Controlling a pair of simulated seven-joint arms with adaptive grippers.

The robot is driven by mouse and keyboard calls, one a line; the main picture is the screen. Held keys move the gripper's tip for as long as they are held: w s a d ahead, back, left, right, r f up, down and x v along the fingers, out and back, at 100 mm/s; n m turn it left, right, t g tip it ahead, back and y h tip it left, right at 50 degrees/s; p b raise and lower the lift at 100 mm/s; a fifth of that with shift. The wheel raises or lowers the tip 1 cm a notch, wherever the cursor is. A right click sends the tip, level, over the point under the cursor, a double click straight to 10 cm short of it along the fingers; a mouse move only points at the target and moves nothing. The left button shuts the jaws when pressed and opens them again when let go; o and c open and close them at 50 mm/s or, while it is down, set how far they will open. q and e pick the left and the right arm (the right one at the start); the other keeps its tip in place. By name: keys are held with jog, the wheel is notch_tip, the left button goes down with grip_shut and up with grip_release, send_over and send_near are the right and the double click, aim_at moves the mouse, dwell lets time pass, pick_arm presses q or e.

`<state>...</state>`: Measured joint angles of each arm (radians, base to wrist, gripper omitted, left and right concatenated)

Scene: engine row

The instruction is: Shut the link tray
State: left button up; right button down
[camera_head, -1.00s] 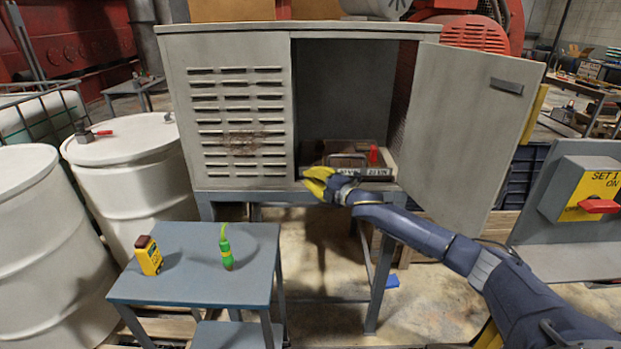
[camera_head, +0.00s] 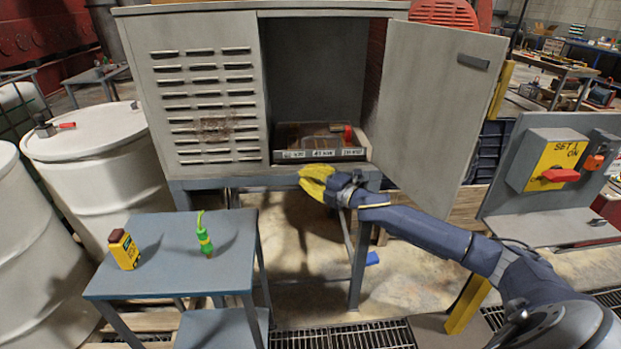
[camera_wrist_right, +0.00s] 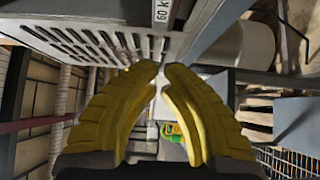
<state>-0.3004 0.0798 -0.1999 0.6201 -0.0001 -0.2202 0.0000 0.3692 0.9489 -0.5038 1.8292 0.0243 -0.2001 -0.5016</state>
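The link tray (camera_head: 319,154) is a low tray on the floor of the grey cabinet (camera_head: 222,180). Its front bears several white labels and lies near the cabinet's front edge; I cannot tell how far it sticks out. A red piece (camera_head: 347,134) stands in its right end. One tray label (camera_wrist_right: 163,12) shows at the top of the right wrist view. My right gripper (camera_head: 316,182), with yellow fingers, is below and in front of the tray, apart from it. In the wrist view its fingertips (camera_wrist_right: 160,72) nearly meet with nothing between them. My left gripper is out of view.
The cabinet's right door (camera_head: 432,100) hangs open, above my right arm. A blue-grey side table (camera_head: 175,275) at the lower left carries a yellow device (camera_head: 124,250) and a green tool (camera_head: 204,238). White drums (camera_head: 95,165) stand at the left; a switch panel (camera_head: 545,160) stands at the right.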

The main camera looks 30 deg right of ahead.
jog(key=s+d+f+n+h, duration=0.3)
jog(key=s+f+h, duration=0.2)
jog(key=s+f, duration=0.1)
jog(key=s+d+r+n+h, duration=0.35)
jog(key=d+n+h, duration=0.25)
jog(key=d+h, duration=0.35)
jog(key=shift+g+y, duration=0.3)
jog(key=shift+y, duration=0.05)
jog(key=x, duration=1.4)
jog(key=shift+r, duration=0.2)
